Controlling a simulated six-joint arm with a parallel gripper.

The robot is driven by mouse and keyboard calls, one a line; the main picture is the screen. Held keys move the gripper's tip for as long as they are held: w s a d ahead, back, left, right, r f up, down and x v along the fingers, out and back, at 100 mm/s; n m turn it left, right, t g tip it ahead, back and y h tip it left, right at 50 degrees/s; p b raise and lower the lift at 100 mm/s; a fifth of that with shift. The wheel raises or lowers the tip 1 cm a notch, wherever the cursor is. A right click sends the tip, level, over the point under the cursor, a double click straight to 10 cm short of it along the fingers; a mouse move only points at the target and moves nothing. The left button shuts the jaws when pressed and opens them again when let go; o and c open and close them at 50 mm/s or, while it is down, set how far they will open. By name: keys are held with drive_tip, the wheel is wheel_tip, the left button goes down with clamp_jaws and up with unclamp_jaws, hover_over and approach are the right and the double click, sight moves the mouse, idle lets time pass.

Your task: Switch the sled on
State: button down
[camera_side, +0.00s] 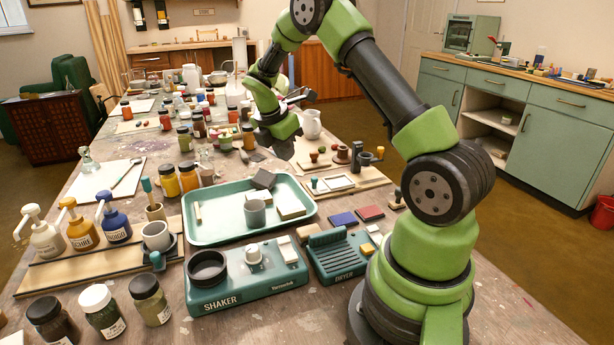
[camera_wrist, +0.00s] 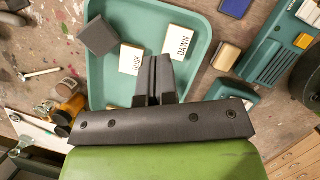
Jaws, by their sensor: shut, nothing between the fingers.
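Nothing in view is labelled as a sled. In the side view, a teal carriage (camera_side: 170,252) with a round knob at its front holds a pale cup (camera_side: 155,232) at the right end of a wooden rail (camera_side: 70,276); I cannot tell whether this is the sled or where its switch is. My gripper (camera_side: 283,150) hangs high beyond the teal tray (camera_side: 205,232), apart from the carriage. In the wrist view, my gripper (camera_wrist: 153,78) is shut and empty, its fingers together in front of the tray (camera_wrist: 113,18).
Pump bottles (camera_side: 118,222) stand behind the rail. A shaker (camera_side: 240,285) and a dryer (camera_side: 340,255) stand in front of the tray. The tray holds a grey mug (camera_side: 255,213) and blocks; cards reading DUSK (camera_wrist: 131,60) and DAWN (camera_wrist: 179,42) show. Jars (camera_side: 95,305) crowd the front left.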

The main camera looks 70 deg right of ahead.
approach(312, 190)
drive_tip(key=f, duration=0.1)
drive_tip(key=a+f, duration=0.1)
drive_tip(key=w+a+f, duration=0.1)
drive_tip(key=f, duration=0.1)
drive_tip(key=shift+a, duration=0.15)
drive_tip(key=shift+s+d+f, duration=0.1)
drive_tip(key=shift+s+d, duration=0.15)
drive_tip(key=shift+d, duration=0.35)
drive_tip(key=shift+s+d+f, duration=0.1)
drive_tip(key=shift+s+d, duration=0.1)
drive_tip(key=shift+d, duration=0.4)
drive_tip(key=shift+s+d, duration=0.2)
drive_tip(key=shift+d, duration=0.55)
